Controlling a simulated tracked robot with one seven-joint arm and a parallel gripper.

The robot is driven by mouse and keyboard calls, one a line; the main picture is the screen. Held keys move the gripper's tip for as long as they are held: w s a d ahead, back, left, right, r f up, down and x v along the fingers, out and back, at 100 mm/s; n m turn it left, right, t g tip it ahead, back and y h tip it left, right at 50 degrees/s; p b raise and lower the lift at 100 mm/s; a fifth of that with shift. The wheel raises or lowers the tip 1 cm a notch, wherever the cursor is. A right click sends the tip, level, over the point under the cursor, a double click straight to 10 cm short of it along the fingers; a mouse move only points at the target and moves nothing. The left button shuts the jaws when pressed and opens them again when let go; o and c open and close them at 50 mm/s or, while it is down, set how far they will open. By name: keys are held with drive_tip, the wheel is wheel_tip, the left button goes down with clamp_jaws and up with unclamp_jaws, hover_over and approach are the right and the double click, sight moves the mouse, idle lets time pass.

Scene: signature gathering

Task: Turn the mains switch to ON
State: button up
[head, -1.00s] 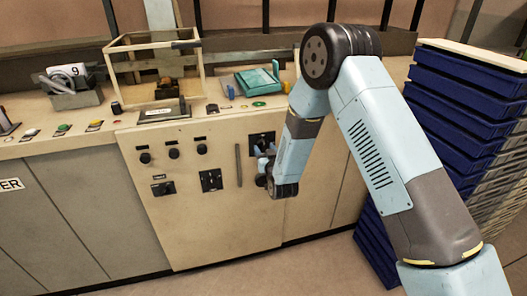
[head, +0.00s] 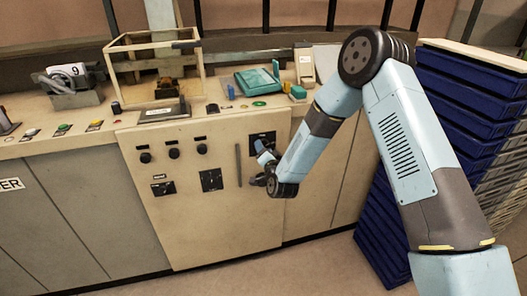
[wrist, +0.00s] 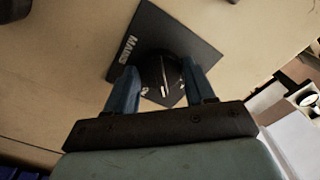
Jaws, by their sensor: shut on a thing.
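The mains switch is a round black knob (wrist: 161,72) with a pale pointer line, on a black square plate (wrist: 150,30) lettered MAINS, tilted in the wrist view. In the head view its plate (head: 262,136) is at the upper right of the cream cabinet front, partly hidden by my gripper (head: 262,160). In the wrist view my gripper (wrist: 162,84) has its blue fingers on either side of the knob, shut on it. The ON and OFF marks cannot be read.
A vertical handle (head: 238,165) is just left of my gripper on the cabinet front (head: 215,225). Other knobs and a black switch (head: 211,180) are further left. A teal box (head: 257,80) sits on the counter above. Stacked blue trays (head: 465,100) stand at the right.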

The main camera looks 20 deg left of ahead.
drive_tip(key=shift+d+f+m, duration=0.1)
drive_tip(key=shift+m, duration=4.1)
drive_tip(key=o, duration=1)
drive_tip(key=v, duration=1.3)
drive_tip(key=shift+s+d, duration=0.15)
drive_tip(key=shift+s, duration=0.25)
